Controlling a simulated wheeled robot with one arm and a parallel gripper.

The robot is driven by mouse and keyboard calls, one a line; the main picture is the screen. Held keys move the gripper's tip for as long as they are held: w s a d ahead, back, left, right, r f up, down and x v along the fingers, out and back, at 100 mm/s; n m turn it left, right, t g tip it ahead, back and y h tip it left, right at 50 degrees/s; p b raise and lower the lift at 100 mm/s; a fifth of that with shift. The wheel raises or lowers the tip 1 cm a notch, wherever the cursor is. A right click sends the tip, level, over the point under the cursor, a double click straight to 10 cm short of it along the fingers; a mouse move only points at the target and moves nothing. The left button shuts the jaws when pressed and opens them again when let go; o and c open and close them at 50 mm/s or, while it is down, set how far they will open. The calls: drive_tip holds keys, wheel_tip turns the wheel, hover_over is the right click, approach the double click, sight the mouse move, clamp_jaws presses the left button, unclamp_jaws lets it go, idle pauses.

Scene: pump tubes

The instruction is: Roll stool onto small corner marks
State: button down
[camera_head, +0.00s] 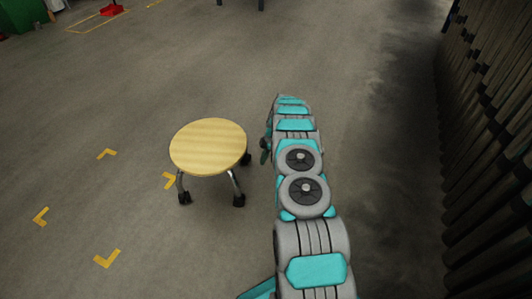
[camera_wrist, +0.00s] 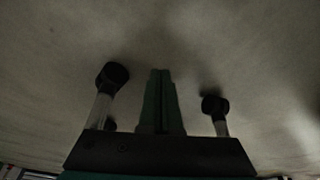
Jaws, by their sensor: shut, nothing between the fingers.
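The stool (camera_head: 208,147) has a round pale wooden seat, metal legs and black casters, and stands upright on the floor. The small yellow corner marks (camera_head: 107,259) lie to its left; the nearest mark (camera_head: 169,180) is beside its left leg, and the stool stands mostly right of the square they outline. My gripper (camera_wrist: 160,74) is shut and empty, its green fingers low over the floor. In the wrist view, stool legs with casters (camera_wrist: 112,76) show on both sides of the fingers. In the head view, my gripper is mostly hidden by my arm, just right of the stool.
A wall of dark vertical tubes (camera_head: 490,120) runs along the right side. A larger yellow floor outline (camera_head: 97,20), a red object (camera_head: 112,9) and a green container (camera_head: 22,14) are at the far left. The floor around the corner marks is clear.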

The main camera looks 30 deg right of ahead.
drive_tip(key=shift+x, duration=1)
drive_tip(key=a, duration=0.3)
drive_tip(key=shift+w+a+f, duration=0.15)
drive_tip(key=shift+w+a, duration=0.05)
drive_tip(key=shift+w, duration=0.2)
drive_tip(key=shift+w+a, duration=0.1)
drive_tip(key=shift+a, duration=0.2)
